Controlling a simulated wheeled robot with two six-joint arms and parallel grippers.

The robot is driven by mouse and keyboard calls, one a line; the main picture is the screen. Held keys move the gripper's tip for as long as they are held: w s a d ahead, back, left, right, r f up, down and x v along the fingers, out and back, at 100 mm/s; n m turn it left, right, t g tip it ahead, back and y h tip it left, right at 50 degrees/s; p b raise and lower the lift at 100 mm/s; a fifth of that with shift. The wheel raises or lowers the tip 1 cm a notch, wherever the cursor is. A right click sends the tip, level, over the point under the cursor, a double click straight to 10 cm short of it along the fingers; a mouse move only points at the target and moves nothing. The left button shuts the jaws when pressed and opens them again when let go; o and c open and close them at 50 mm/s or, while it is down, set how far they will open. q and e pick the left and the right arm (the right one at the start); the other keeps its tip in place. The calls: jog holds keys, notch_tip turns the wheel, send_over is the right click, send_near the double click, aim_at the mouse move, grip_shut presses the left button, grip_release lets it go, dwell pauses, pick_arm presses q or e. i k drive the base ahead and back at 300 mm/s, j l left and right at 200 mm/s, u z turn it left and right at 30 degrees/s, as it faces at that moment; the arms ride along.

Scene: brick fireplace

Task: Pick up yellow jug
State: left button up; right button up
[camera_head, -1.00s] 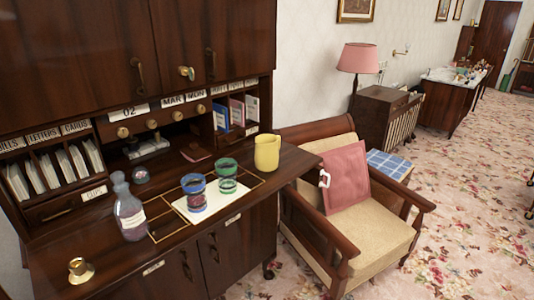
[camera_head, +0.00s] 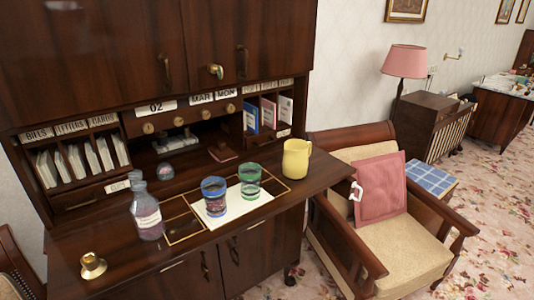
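The yellow jug (camera_head: 296,160) stands upright on the right part of the dark wooden desk top (camera_head: 110,258). Neither of my grippers is in view.
Two patterned glasses, one blue (camera_head: 214,196) and one green (camera_head: 250,181), stand on a white sheet (camera_head: 226,211). A glass bottle (camera_head: 147,215) and a small brass piece (camera_head: 92,266) are to the left. An armchair (camera_head: 398,253) with a pink cushion (camera_head: 379,190) stands right of the desk.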

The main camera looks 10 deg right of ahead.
aim_at(297, 152)
jog(key=i+l+u, duration=0.15)
jog(key=l, duration=0.4)
jog(key=i+l+u, duration=0.15)
jog(key=l, duration=0.4)
jog(key=i+l+u, duration=0.15)
jog(key=l, duration=0.4)
jog(key=l+u, duration=0.15)
jog(key=l, duration=0.4)
